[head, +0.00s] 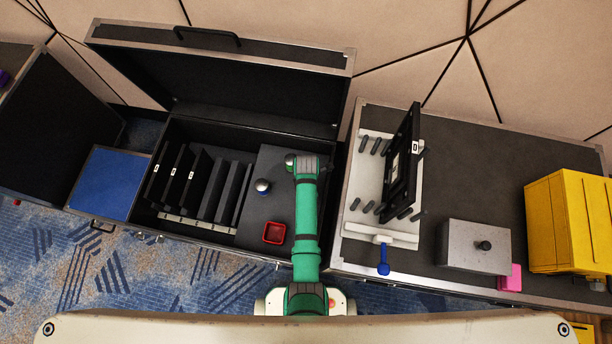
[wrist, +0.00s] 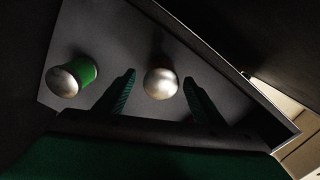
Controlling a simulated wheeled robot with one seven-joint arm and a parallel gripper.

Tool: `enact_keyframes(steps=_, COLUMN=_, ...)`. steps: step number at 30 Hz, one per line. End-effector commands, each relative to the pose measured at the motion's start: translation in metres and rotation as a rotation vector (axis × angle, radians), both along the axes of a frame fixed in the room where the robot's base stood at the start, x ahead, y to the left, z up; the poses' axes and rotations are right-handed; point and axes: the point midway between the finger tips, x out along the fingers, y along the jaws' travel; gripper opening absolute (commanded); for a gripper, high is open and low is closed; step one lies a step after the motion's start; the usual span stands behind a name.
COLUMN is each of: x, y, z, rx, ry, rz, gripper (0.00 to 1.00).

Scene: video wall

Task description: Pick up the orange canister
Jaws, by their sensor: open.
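In the wrist view a canister with a silver domed cap (wrist: 160,84) shows between the two fingers of my gripper (wrist: 159,77). The fingers are open, one on each side, with a gap to the cap. Its body is hidden below the cap, and no orange shows in either view. A second canister with a silver cap and green body (wrist: 84,71) stands to the left, outside the fingers. In the head view a silver-capped canister (head: 262,186) stands on the case's dark shelf, left of my arm. My fingers are hidden there beneath my wrist.
The open black case (head: 255,130) has slotted panels (head: 180,180) on the left and a small red tray (head: 274,232) near its front. Its wall (wrist: 205,45) lies close to my fingers. A table (head: 450,170) at right bears a rack, grey box (head: 474,247) and yellow cabinet (head: 565,220).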

Motion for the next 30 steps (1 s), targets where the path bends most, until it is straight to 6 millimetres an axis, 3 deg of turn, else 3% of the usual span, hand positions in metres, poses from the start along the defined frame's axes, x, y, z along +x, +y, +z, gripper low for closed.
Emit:
enact_keyframes(steps=9, x=-0.003, y=0.002, z=-0.04, rx=0.0, ry=0.001, rz=0.001, gripper=0.62)
enact_keyframes(steps=18, x=-0.003, y=0.002, z=-0.044, rx=0.0, ry=0.0, rz=0.0, gripper=0.62)
enact_keyframes(steps=20, x=-0.003, y=0.002, z=-0.044, rx=0.0, ry=0.0, rz=0.0, gripper=0.5)
enact_keyframes(steps=24, x=-0.003, y=0.002, z=-0.044, rx=0.0, ry=0.0, rz=0.0, gripper=0.17)
enact_keyframes(steps=30, x=-0.003, y=0.002, z=-0.044, rx=0.0, ry=-0.001, rz=0.0, gripper=0.17)
